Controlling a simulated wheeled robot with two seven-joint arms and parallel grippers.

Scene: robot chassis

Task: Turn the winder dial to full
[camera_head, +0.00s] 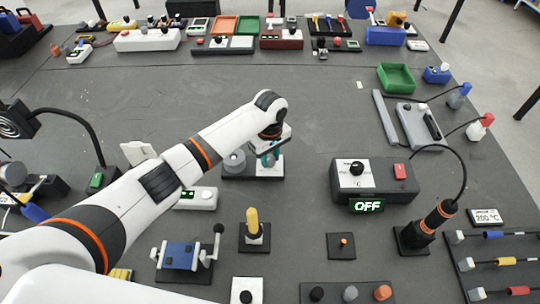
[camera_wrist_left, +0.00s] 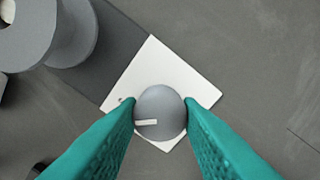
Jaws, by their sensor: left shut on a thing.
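The winder dial (camera_wrist_left: 168,100) is a round grey knob with a short white mark, which lies at its lower left in the left wrist view. It sits on a white plate (camera_wrist_left: 152,66) joined to a dark base (camera_wrist_left: 104,50). My left gripper (camera_wrist_left: 160,106) has its teal fingers shut on the knob from both sides. In the head view my left gripper (camera_head: 269,158) points down at the winder, and the dial is hidden behind it. The winder's grey spool (camera_head: 235,161) stands left of the gripper. My right gripper is not in view.
A soldering station (camera_head: 374,181) with a green OFF display stands to the right, with its iron in a black holder (camera_head: 414,238). A yellow-handled device (camera_head: 253,228) and a blue vise-like device (camera_head: 180,255) sit in front.

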